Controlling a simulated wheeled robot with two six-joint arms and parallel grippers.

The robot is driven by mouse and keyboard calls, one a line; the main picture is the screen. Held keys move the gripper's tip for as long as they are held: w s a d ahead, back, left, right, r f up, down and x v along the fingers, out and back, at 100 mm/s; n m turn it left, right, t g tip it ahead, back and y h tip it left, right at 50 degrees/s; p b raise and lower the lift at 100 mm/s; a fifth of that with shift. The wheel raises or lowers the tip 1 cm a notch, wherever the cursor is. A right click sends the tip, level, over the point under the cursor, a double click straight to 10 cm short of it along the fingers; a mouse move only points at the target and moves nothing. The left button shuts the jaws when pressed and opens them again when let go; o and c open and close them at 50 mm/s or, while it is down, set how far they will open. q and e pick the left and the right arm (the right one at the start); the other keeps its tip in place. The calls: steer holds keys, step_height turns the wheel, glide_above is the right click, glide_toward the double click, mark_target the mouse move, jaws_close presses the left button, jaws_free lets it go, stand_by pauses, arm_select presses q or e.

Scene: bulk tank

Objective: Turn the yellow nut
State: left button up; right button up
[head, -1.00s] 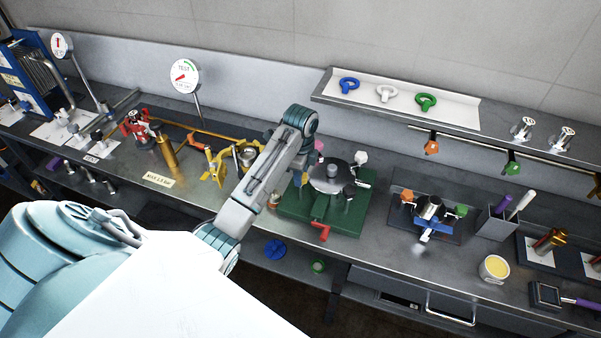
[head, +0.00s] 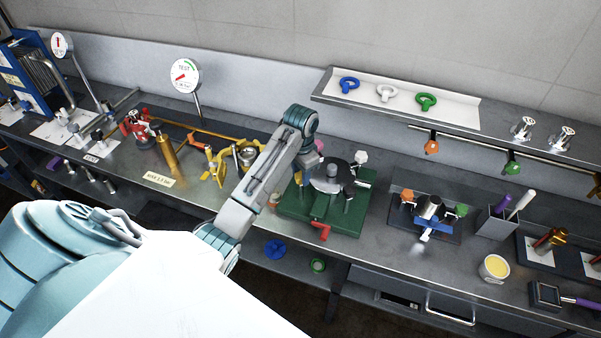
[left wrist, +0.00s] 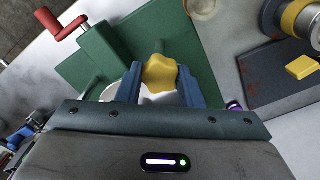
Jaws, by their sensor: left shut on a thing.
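The yellow nut (left wrist: 160,73) is a star-shaped knob in the left wrist view. It sits between the two blue fingers of my left gripper (left wrist: 159,84), which is shut on it. Below the nut, a round white surface partly shows between the fingers. The green fixture (left wrist: 205,62) spreads behind them. In the head view my left gripper (head: 302,180) reaches down at the left side of the green fixture (head: 335,216), and the arm hides the nut there. My right gripper is in neither view.
A red handle (head: 320,231) sticks out at the front of the green fixture. A yellow clamp-like fitting (head: 217,164) stands to the left of my arm. A small stand with a blue clamp (head: 432,222) is to the right. A shelf (head: 455,117) with coloured rings hangs behind.

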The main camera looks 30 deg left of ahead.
arm_select(q)
steer(key=n, duration=0.4)
steer(key=shift+r+n, duration=0.15)
steer(key=shift+n, duration=0.15)
steer(key=n, duration=0.4)
steer(key=shift+w+n, duration=0.1)
steer(key=shift+n, duration=0.2)
steer(key=n, duration=0.4)
steer(key=shift+n, duration=0.3)
steer(key=shift+r+n, duration=0.1)
steer(key=shift+n, duration=2.1)
steer(key=shift+w, duration=0.1)
steer(key=o, duration=1)
steer(key=shift+c, duration=0.2)
